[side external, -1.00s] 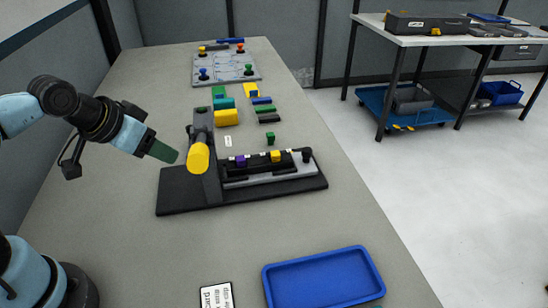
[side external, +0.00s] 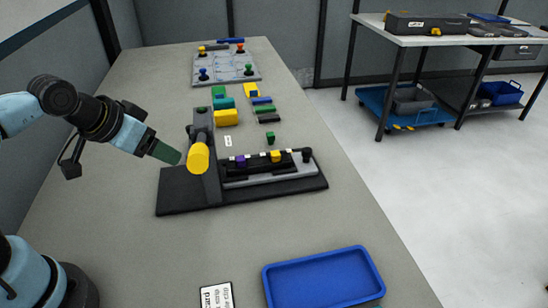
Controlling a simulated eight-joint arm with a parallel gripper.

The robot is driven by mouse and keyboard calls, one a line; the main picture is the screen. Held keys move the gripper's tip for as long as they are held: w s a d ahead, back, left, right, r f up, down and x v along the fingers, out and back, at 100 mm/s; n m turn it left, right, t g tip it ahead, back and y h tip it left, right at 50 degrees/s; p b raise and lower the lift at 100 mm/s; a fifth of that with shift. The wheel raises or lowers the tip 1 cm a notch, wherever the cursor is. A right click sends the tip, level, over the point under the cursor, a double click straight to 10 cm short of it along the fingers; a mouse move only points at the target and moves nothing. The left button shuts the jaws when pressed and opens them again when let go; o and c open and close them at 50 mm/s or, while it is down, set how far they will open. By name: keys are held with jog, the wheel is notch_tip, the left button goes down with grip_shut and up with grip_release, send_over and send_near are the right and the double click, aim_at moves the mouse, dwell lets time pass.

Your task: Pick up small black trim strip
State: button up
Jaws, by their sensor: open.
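The small black trim strip (side external: 269,118) appears to be the short dark bar lying on the table, nearest in a group of small strips. A green strip (side external: 264,110) and a blue strip (side external: 262,101) lie just beyond it. My gripper (side external: 175,156) is at the left, above the table beside the black fixture, with dark green fingers pointing down and right. It is open and well apart from the strip. The gap between the fingers is too small to make out.
A black fixture (side external: 178,190) with a yellow-ended lever (side external: 199,158) stands between my gripper and the strip. Yellow (side external: 227,117) and teal blocks (side external: 224,103) lie left of the strips. A blue tray (side external: 323,280) is at the front. The right table edge is clear.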

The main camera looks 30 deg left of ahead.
notch_tip(320, 180, up, 7)
jog(key=w+d+r+n+g, duration=0.35)
jog(key=w+n, duration=0.35)
jog(key=n, duration=0.4)
jog(key=n+g, duration=0.4)
jog(key=n, duration=1.2)
send_over(258, 161)
jog(key=f, duration=1.5)
jog(key=shift+d+f, duration=0.3)
jog(key=shift+a+f, duration=0.15)
jog(key=shift+f, duration=1.2)
jog(key=shift+a+f, duration=0.1)
jog(key=shift+f, duration=1.25)
